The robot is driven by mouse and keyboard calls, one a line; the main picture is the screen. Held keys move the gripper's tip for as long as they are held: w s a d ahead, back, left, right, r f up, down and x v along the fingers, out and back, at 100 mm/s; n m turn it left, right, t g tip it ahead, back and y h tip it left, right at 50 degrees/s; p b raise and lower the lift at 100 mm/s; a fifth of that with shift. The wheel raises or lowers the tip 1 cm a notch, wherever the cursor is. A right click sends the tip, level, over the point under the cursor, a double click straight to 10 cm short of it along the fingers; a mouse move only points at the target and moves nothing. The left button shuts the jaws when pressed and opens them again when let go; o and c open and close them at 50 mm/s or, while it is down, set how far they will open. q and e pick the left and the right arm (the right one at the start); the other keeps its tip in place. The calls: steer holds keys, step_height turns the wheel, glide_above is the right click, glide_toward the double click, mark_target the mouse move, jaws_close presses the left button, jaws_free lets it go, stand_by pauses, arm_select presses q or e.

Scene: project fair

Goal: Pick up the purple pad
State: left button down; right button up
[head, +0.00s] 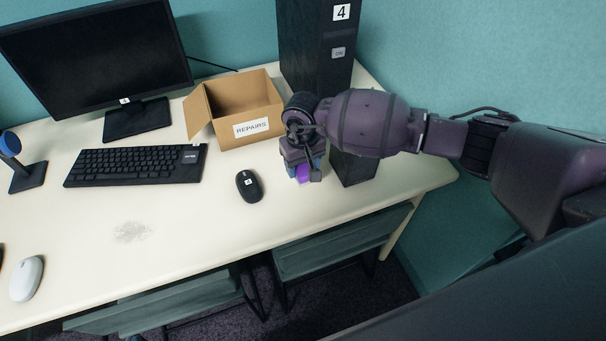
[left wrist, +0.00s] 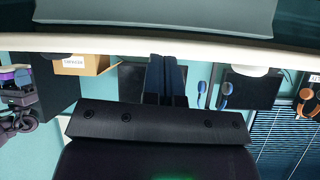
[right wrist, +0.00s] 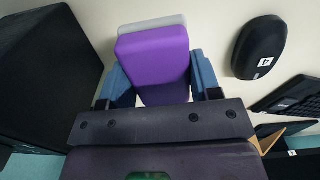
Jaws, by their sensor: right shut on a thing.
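The purple pad (head: 303,174) is a small block with a pale grey layer on one face, seen clearly in the right wrist view (right wrist: 155,58). My right gripper (head: 304,168) is shut on it, with one blue finger on each side in the right wrist view (right wrist: 158,78). The gripper hides most of the pad in the head view. I cannot tell whether the pad touches the desk. My left gripper (left wrist: 165,78) shows only in the left wrist view, its two dark fingers together with nothing seen between them.
A black computer tower (head: 318,50) stands close beside my right gripper. An open cardboard box (head: 216,122) labelled REPAIRS is behind it. A black mouse (head: 249,186), a keyboard (head: 135,165) and a monitor (head: 95,55) are to the left.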

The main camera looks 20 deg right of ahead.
step_height(320, 180, up, 14)
steer(key=shift+r+p, duration=0.25)
steer(key=shift+p, duration=0.2)
